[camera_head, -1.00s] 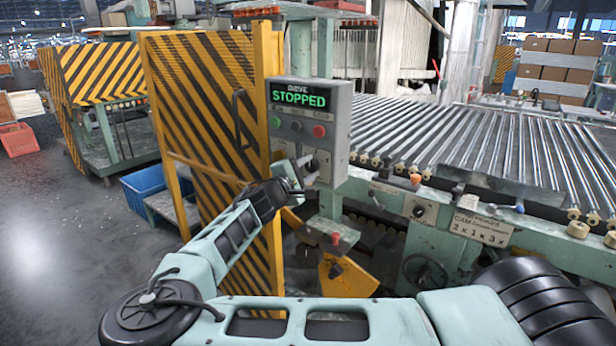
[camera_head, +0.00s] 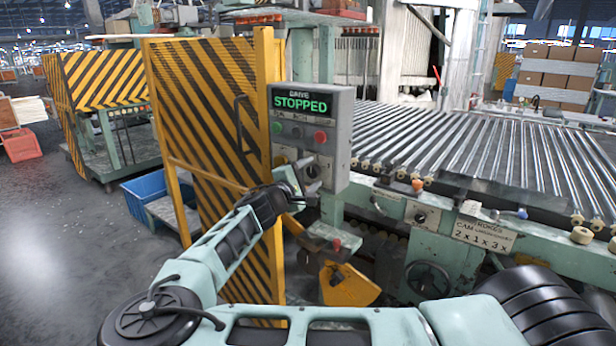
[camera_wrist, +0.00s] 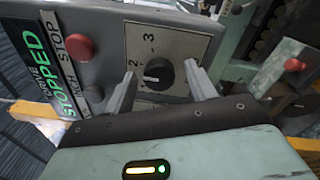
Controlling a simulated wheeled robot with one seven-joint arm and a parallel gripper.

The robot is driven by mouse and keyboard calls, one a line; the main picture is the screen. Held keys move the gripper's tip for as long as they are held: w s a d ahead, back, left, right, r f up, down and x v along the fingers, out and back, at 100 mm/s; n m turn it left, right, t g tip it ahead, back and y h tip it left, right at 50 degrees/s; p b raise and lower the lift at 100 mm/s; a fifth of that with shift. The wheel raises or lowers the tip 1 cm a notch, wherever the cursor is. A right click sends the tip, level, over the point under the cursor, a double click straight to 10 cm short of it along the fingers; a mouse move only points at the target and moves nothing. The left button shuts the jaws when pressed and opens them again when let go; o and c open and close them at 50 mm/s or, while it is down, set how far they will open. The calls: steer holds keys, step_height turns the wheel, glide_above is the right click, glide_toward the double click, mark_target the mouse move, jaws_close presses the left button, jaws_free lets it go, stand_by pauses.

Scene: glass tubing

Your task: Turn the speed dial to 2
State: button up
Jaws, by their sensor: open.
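The speed dial (camera_wrist: 158,73) is a round black knob with a white pointer line on a pale plate marked with numbers. Its pointer points left in the wrist view, apparently near the 1; the exact setting is hard to read. My gripper (camera_wrist: 160,70) is open, with one finger on each side of the dial and a visible gap to it. In the head view my gripper (camera_head: 301,174) is at the lower part of the grey control box (camera_head: 341,140), partly covering the dial plate. The display (camera_head: 300,102) reads STOPPED in green.
A red stop button (camera_wrist: 78,48) sits beside the dial plate; it also shows in the head view (camera_head: 320,137), next to a green button (camera_head: 276,127). A yellow-black striped guard panel (camera_head: 205,110) stands left of the box. A roller conveyor (camera_head: 450,145) lies right.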

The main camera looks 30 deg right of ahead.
steer(key=b+v, duration=0.3)
steer(key=v, duration=1.4)
steer(key=shift+a, duration=0.25)
steer(key=shift+f, duration=0.15)
steer(key=shift+d, duration=0.1)
steer(key=s+d+f+m+g+y, duration=0.2)
steer(key=s+d+f+g+y, duration=0.15)
steer(key=s+d+f, duration=0.35)
steer(key=s+a+f+g+y, duration=0.4)
steer(key=s+f+g, duration=0.15)
steer(key=f, duration=0.35)
steer(key=s+a+r+t+y, duration=0.1)
steer(key=s+a+r+y, duration=0.4)
steer(key=s, duration=0.5)
steer(key=s+a+r+n+t+y, duration=0.1)
steer(key=s+a+r+y, duration=0.4)
steer(key=s+a+r, duration=0.4)
steer(key=shift+s+a, duration=0.7)
steer(key=shift+a, duration=0.25)
